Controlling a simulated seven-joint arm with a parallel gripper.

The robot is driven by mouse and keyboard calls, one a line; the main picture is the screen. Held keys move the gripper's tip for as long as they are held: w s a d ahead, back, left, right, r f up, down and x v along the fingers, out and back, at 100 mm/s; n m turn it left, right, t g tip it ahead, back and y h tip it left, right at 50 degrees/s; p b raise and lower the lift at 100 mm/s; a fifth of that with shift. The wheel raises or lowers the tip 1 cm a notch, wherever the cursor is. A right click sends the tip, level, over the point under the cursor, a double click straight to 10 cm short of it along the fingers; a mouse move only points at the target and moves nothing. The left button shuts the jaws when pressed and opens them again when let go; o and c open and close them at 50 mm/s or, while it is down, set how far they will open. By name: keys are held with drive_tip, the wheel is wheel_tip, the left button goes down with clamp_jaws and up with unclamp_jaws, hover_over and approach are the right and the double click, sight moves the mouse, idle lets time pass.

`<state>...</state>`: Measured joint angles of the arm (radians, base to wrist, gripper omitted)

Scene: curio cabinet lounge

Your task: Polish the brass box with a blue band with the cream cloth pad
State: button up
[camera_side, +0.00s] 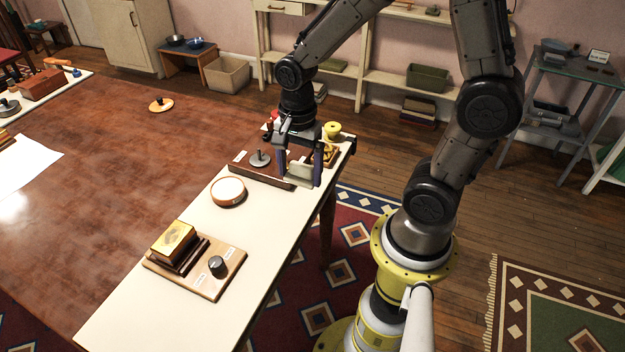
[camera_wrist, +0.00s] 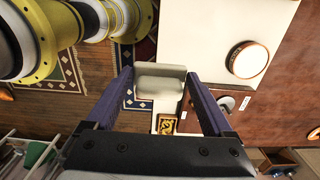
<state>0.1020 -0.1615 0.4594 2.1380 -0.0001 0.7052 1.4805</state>
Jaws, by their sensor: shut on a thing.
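My gripper (camera_side: 303,178) is over the far end of the cream table, its dark purple fingers pointing down. It is shut on a pale cream pad (camera_side: 298,172), which also shows between the fingertips in the wrist view (camera_wrist: 160,84). A brass box (camera_side: 176,238) sits on a dark stepped base on a wooden board (camera_side: 204,284) at the near end of the table, well away from my gripper. I cannot make out a blue band on it. A smaller yellow and black patterned item (camera_wrist: 166,124) lies near the far end, partly hidden behind my gripper in the side view.
A round dish with a white top (camera_side: 228,191) stands mid-table. A dark knob (camera_side: 217,266) and small labels share the brass box's board. A wooden strip with a grey knob (camera_side: 260,158) lies by my gripper. A yellow spool-shaped item (camera_side: 332,130) stands behind.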

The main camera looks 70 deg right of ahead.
drive_tip(key=w, duration=1.5)
hover_over(225, 191)
wheel_tip(225, 191, down, 5)
drive_tip(key=shift+f, duration=3.2)
drive_tip(key=shift+f, duration=0.6)
wheel_tip(225, 191, up, 7)
